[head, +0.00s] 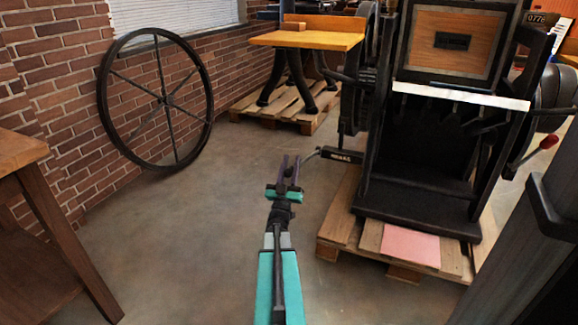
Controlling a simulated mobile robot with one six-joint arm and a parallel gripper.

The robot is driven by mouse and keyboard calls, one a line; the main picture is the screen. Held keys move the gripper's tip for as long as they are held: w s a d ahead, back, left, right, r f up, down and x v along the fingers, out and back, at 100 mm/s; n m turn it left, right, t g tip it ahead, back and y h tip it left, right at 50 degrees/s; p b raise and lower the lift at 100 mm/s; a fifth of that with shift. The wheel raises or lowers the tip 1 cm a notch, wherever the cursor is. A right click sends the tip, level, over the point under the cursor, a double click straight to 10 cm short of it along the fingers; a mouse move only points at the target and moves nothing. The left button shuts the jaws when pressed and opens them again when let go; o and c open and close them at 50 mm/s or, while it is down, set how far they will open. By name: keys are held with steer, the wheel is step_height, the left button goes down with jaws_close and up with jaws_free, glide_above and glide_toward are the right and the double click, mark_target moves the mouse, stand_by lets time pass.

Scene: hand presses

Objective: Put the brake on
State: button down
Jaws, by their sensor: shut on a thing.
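The brake lever (340,155) is a short dark bar with small pale lettering, low on the left side of the black hand press (415,195). A thin grey rod curves from its left end down toward my gripper (290,168). My gripper, with dark purple fingers and a teal body, is shut on the end of this lever. The fingers cover the grip, so the exact hold is hidden. The lever lies close to level.
The press stands on a wooden pallet (335,222) with a pink sheet (411,245). A large spoked wheel (165,101) leans on the brick wall. A wooden table (25,160) stands left. A red-handled crank (548,142) juts out right. Floor between is clear.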

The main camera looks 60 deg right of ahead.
steer(key=shift+f, duration=0.35)
steer(key=c, duration=1.4)
jaws_free()
steer(key=shift+r, duration=0.1)
steer(key=shift+a, duration=0.1)
steer(key=shift+p+v, duration=1.65)
steer(key=shift+v, duration=5.2)
steer(key=shift+s, duration=0.1)
